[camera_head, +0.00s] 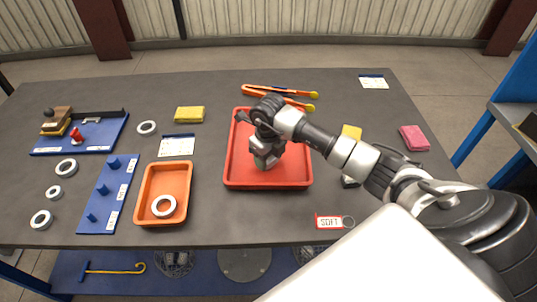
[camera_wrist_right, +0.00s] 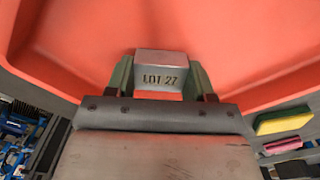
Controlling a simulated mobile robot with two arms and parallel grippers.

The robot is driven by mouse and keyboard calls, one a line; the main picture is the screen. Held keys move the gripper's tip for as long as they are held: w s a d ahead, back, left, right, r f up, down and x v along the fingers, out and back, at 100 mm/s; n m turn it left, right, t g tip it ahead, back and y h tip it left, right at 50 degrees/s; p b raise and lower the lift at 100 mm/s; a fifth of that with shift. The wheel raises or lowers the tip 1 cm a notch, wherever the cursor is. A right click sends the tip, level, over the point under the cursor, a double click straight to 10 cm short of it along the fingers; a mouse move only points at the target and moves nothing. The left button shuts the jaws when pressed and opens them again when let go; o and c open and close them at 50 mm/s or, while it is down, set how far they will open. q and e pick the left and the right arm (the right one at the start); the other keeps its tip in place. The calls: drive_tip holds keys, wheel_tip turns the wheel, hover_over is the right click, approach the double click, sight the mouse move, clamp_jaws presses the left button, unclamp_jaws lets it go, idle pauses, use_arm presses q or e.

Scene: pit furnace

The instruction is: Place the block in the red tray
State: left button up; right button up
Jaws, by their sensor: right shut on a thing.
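The red tray (camera_head: 240,172) lies in the middle of the dark table. My right gripper (camera_head: 265,162) is inside the tray's outline, pointing down. In the right wrist view, the right gripper (camera_wrist_right: 160,82) is shut on a grey metal block (camera_wrist_right: 160,66) marked "LOT 27", with a finger on each side. The tray floor (camera_wrist_right: 240,35) fills the view behind the block. I cannot tell whether the block touches the floor. In the head view the gripper mostly hides the block. My left gripper is not in view.
An orange tray (camera_head: 143,205) with a white ring (camera_head: 163,206) stands left of the red tray. Orange tongs (camera_head: 280,95) lie behind it. A blue peg board (camera_head: 100,205) is further left.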

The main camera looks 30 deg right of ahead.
drive_tip(key=o, duration=1.1)
drive_tip(key=shift+f, duration=0.1)
drive_tip(key=shift+r, duration=0.35)
wheel_tip(320, 180, up, 12)
drive_tip(key=shift+f+b, duration=0.2)
drive_tip(key=shift+b, duration=0.75)
